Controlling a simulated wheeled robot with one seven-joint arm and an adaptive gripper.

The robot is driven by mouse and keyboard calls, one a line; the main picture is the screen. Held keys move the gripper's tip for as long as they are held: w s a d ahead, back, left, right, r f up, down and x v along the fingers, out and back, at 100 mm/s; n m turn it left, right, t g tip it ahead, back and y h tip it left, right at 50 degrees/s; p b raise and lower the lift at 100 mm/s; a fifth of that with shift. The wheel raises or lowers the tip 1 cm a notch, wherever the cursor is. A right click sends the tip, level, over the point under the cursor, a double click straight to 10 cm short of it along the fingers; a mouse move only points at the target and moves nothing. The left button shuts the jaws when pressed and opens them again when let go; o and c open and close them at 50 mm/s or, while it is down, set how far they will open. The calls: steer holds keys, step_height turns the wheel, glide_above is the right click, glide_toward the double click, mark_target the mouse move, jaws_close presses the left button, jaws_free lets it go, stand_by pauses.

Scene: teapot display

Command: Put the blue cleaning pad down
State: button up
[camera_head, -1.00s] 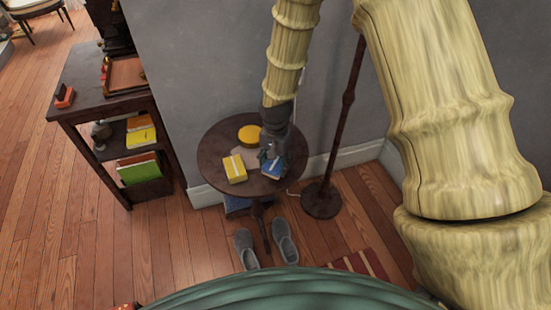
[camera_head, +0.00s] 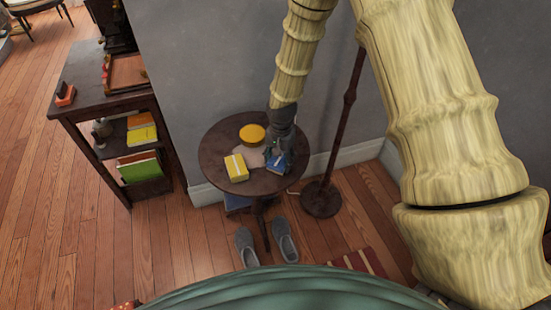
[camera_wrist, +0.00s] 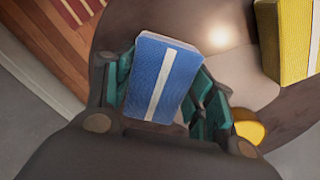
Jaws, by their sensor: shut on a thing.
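The blue cleaning pad (camera_wrist: 160,78) has a white stripe and sits between the two teal-padded fingers of my gripper (camera_wrist: 165,100) in the wrist view. My gripper (camera_head: 277,153) is shut on it. In the head view the blue pad (camera_head: 276,164) is over the right part of the round dark table (camera_head: 215,160), low and close to the top. I cannot tell whether the pad touches the table.
A yellow pad with a pale stripe (camera_head: 236,168) lies on the table left of the blue pad. A round yellow thing (camera_head: 252,133) is behind it. A pale patch (camera_head: 250,156) lies between them. A lamp stand (camera_head: 322,200) rises right of the table; grey slippers (camera_head: 286,247) are on the floor below.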

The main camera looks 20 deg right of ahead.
mark_target(280, 159)
steer(key=shift+f, duration=0.15)
steer(key=o, duration=0.9)
steer(key=shift+d, duration=0.1)
step_height(280, 159, up, 12)
stand_by(0.7)
